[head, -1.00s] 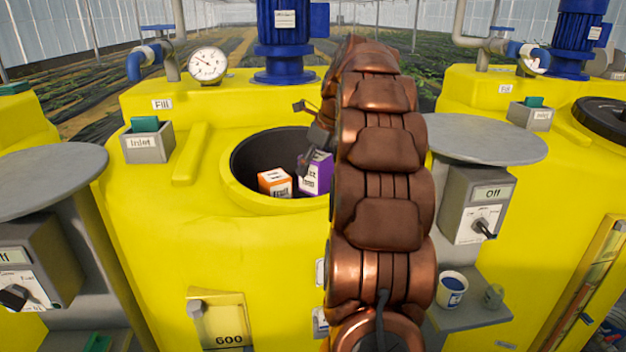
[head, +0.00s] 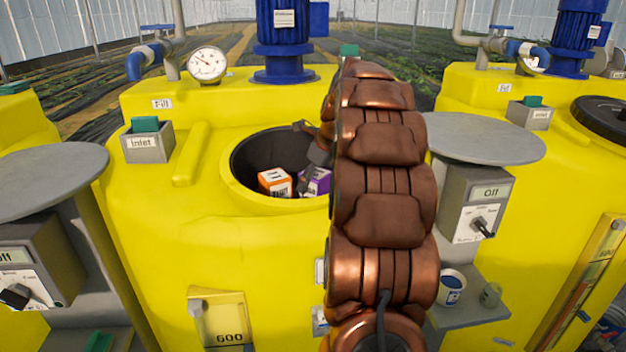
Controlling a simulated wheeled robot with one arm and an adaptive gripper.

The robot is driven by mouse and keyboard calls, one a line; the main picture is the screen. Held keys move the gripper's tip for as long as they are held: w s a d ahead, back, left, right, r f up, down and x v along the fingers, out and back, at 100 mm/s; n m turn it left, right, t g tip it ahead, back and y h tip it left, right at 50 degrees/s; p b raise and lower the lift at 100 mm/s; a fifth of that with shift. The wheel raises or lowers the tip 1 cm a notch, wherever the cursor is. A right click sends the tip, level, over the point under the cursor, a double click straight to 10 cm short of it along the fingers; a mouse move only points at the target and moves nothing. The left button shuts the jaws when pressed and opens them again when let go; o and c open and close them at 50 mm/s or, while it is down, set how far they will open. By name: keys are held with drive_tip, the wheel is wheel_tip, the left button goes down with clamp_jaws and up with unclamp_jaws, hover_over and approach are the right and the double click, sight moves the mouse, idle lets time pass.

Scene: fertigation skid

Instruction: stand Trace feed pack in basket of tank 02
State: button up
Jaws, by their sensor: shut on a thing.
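A purple and white pack (head: 317,183), most likely the Trace feed pack, is in the round dark opening (head: 245,152) of the middle yellow tank. My gripper (head: 308,178) is at the right part of this opening, shut on the purple pack and largely hidden by my arm. The pack looks upright, but its lower part is behind the rim. An orange and white pack (head: 274,183) stands just left of it. The basket's bottom and the tank number cannot be seen.
The yellow rim (head: 250,204) surrounds the opening. A blue motor (head: 284,45) stands behind it, with a pressure gauge (head: 207,64) to the left. An inlet box (head: 147,145) sits on the tank's left. Grey round tables (head: 487,139) flank the tank.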

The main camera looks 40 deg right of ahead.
drive_tip(key=o, duration=1.6)
drive_tip(key=shift+f, duration=0.1)
drive_tip(key=b+v, duration=0.2)
drive_tip(key=v, duration=1)
drive_tip(key=shift+b, duration=0.3)
drive_tip(key=shift+w, duration=0.1)
